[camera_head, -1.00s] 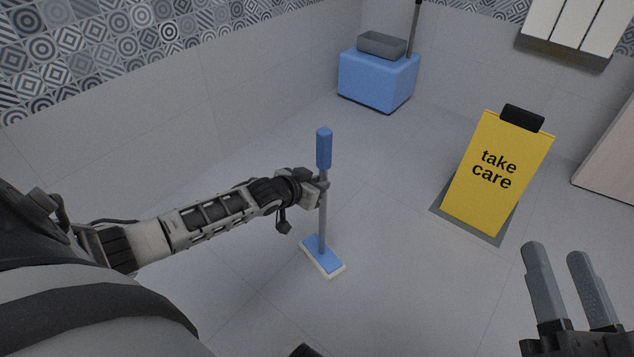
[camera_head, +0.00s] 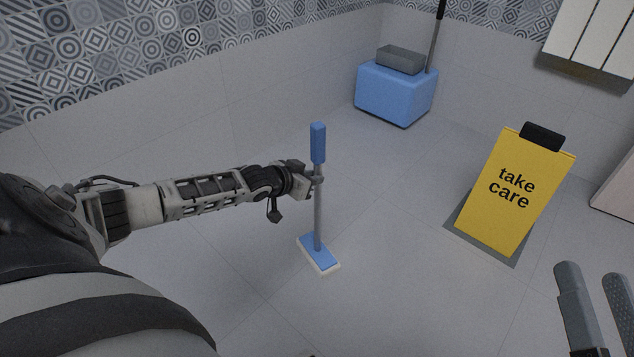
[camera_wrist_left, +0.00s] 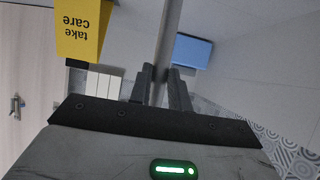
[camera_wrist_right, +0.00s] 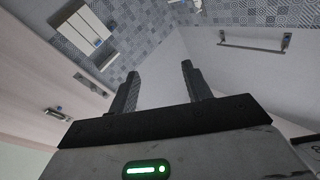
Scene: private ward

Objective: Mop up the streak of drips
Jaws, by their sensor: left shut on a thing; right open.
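A mop with a blue grip (camera_head: 318,143), a grey pole (camera_head: 318,215) and a flat blue head (camera_head: 318,252) with a white pad stands nearly upright in the head view. My left gripper (camera_head: 316,178) is shut on the pole just below the blue grip. The left wrist view shows the pole (camera_wrist_left: 168,40) between the fingers (camera_wrist_left: 160,88). The head is low, at or near the floor; I cannot tell if it touches. I see no drips on the visible floor. My right gripper (camera_head: 598,300) is open and empty at the lower right; its spread fingers also show in the right wrist view (camera_wrist_right: 158,88).
A yellow "take care" sign (camera_head: 512,195) stands on the floor to the right of the mop. A blue bucket (camera_head: 395,95) with a grey top and a dark pole stands by the back wall. The floor (camera_head: 390,290) between mop and sign is clear.

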